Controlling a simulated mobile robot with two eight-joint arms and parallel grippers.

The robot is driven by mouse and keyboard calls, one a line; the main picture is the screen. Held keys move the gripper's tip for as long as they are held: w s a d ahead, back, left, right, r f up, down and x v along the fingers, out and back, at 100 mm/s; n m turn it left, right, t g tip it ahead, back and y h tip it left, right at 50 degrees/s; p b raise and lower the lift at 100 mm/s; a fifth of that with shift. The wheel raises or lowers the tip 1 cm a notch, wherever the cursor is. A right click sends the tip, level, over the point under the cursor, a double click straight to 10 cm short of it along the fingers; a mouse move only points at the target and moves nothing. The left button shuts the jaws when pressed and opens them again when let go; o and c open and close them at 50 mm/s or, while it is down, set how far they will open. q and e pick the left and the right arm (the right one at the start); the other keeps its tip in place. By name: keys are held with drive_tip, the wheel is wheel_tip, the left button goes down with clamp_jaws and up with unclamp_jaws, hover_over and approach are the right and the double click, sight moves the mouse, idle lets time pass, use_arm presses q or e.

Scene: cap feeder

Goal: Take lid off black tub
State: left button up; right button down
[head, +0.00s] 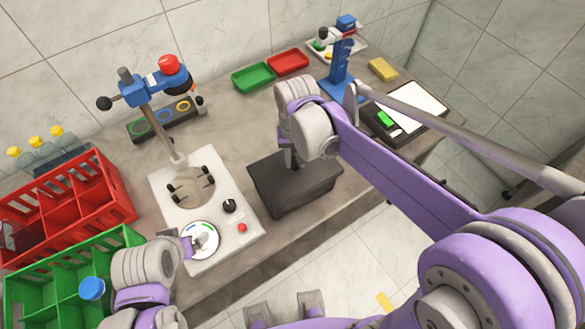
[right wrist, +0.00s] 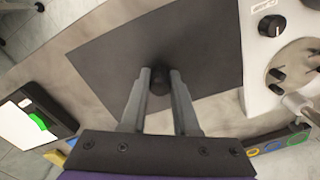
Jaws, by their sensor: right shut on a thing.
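The black tub (head: 303,199) stands on the bench in the middle of the head view. Its flat dark lid (head: 264,176) covers the top; no gap shows between them. My right gripper (head: 291,160) points down at the lid from above. In the right wrist view its two fingers (right wrist: 160,85) are shut on the lid's round black knob (right wrist: 159,78), at the middle of the dark lid plate (right wrist: 110,62). The inside of the tub is hidden. My left gripper (head: 190,244) is at lower left beside the white dial; its fingers are too small to read.
A white capping stand (head: 235,240) with a knob and red button is left of the tub. Red (head: 97,170) and green (head: 122,240) crates are farther left. Behind are green (head: 253,78) and red (head: 288,62) trays. A scale (head: 418,104) is at right. The bench's front edge is close to the tub.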

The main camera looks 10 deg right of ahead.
drive_tip(key=shift+r+p, duration=1.45)
drive_tip(key=shift+r, duration=1.4)
use_arm(q)
drive_tip(key=r, duration=0.1)
drive_tip(key=w+r, duration=0.1)
drive_tip(key=r, duration=0.2)
drive_tip(key=shift+w+r, duration=0.15)
drive_tip(key=shift+w, duration=0.15)
